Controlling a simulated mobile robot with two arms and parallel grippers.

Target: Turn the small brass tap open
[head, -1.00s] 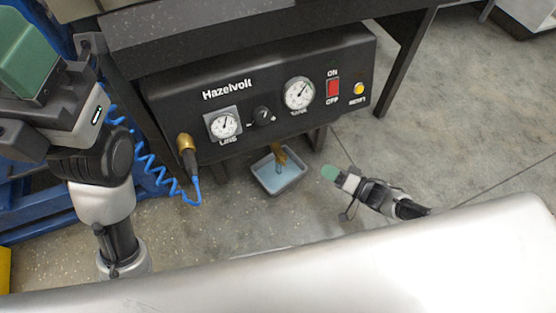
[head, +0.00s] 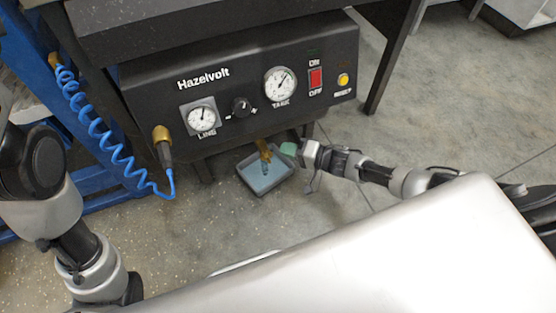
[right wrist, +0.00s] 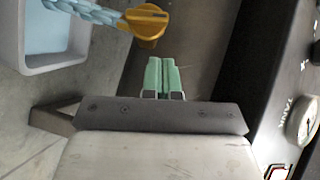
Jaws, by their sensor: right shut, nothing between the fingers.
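The small brass tap (head: 264,149) hangs under the black Hazelvolt panel, above a grey tray (head: 242,187) holding pale blue liquid. In the right wrist view the tap (right wrist: 147,22) shows a yellow-brass body with a darker slotted face. A light blue twisted strand (right wrist: 88,10) runs from it over the tray; I cannot tell for sure that it is flowing liquid. My right gripper (head: 288,149) is just right of the tap in the head view. Its green fingers (right wrist: 163,76) are shut, empty and slightly apart from the tap. My left gripper is out of view; only its arm shows.
The panel (head: 240,75) carries two gauges, a black knob (head: 241,107), a red switch (head: 316,78) and a yellow button (head: 343,80). A brass fitting (head: 162,135) with a coiled blue hose (head: 97,120) is at the left.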

